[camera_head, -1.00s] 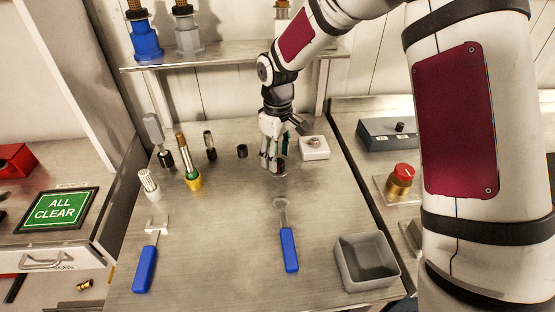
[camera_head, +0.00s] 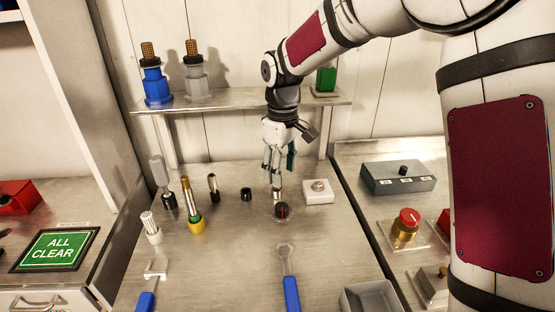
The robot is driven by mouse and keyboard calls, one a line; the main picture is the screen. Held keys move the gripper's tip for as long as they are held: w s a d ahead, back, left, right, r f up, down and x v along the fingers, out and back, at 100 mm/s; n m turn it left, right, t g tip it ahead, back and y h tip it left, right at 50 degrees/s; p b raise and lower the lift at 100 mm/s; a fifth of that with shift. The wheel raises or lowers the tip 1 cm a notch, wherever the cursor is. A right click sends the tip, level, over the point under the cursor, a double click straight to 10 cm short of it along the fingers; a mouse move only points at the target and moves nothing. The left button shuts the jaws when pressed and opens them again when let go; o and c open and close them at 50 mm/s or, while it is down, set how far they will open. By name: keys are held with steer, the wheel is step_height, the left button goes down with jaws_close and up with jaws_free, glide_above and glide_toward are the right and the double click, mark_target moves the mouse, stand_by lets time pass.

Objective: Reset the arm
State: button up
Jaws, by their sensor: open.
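My gripper (camera_head: 274,178) hangs from my arm over the back middle of the steel worktable (camera_head: 215,265), fingers pointing down and open. Just below the fingertips a small dark round part (camera_head: 282,210) with a red mark stands on the table. A short metallic piece shows right above it, by the fingertips; I cannot tell whether the fingers touch it. My arm reaches in from the upper right.
A white block (camera_head: 318,192) sits close right of my gripper. A black ring (camera_head: 246,194) and several upright tools stand left. A shelf (camera_head: 235,101) with blue (camera_head: 156,85) and grey (camera_head: 197,80) fittings is behind. A blue-handled wrench (camera_head: 289,275) and grey bin (camera_head: 371,297) lie in front.

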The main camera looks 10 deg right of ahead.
steer(key=s+d+r+m+t, duration=0.1)
steer(key=s+d+r+m, duration=0.2)
steer(key=s, duration=0.4)
steer(key=s+d+r+m+t, duration=0.1)
steer(key=s+d+r, duration=0.3)
steer(key=s+r, duration=0.25)
steer(key=s+d+r+m+t, duration=0.1)
steer(key=s+d+r+m, duration=0.15)
steer(key=s, duration=0.55)
steer(key=s+d+m+t, duration=0.1)
steer(key=s+d+m, duration=0.1)
steer(key=s, duration=0.7)
steer(key=shift+d+f+m+t, duration=0.2)
steer(key=shift+f+m+t, duration=0.15)
steer(key=shift+f, duration=0.1)
